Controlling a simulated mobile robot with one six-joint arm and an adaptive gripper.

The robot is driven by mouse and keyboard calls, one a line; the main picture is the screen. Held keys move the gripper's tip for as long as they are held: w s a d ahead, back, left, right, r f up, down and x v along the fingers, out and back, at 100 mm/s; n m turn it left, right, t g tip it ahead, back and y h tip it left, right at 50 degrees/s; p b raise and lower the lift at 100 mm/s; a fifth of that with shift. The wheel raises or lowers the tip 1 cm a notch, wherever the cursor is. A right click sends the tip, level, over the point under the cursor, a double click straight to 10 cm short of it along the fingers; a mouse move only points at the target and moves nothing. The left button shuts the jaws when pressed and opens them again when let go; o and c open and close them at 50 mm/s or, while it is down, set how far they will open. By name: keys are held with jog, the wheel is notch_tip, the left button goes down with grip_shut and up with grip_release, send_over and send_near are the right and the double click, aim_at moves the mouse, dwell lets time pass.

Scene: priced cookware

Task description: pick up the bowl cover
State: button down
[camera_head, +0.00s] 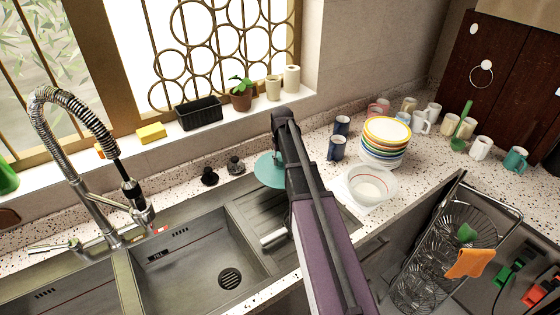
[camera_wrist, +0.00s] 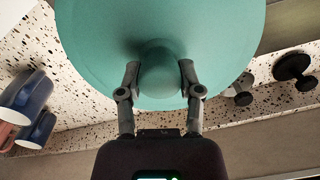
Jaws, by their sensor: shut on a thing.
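The bowl cover (camera_wrist: 90,40) is a round teal disc with a knob in its middle, and it fills the upper part of the wrist view. My gripper (camera_wrist: 159,80) has one finger on each side of the knob and is shut on it. In the head view the teal cover (camera_head: 270,171) shows beside my arm, over the area by the sink's drainboard, and my arm hides part of it. I cannot tell from these views how far it is above the counter. A white bowl (camera_head: 368,186) stands on the counter to the right of my arm.
A stack of coloured plates (camera_head: 386,134) stands behind the bowl, with blue mugs (camera_head: 337,148) to its left and several more mugs farther right. The sink (camera_head: 190,267) and a tall faucet (camera_head: 75,115) are at left. A dish rack (camera_head: 440,260) is at lower right.

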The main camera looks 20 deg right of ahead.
jog(key=shift+r+p, duration=0.5)
jog(key=shift+r, duration=0.3)
jog(key=shift+f+b, duration=1.05)
jog(key=shift+s, duration=0.1)
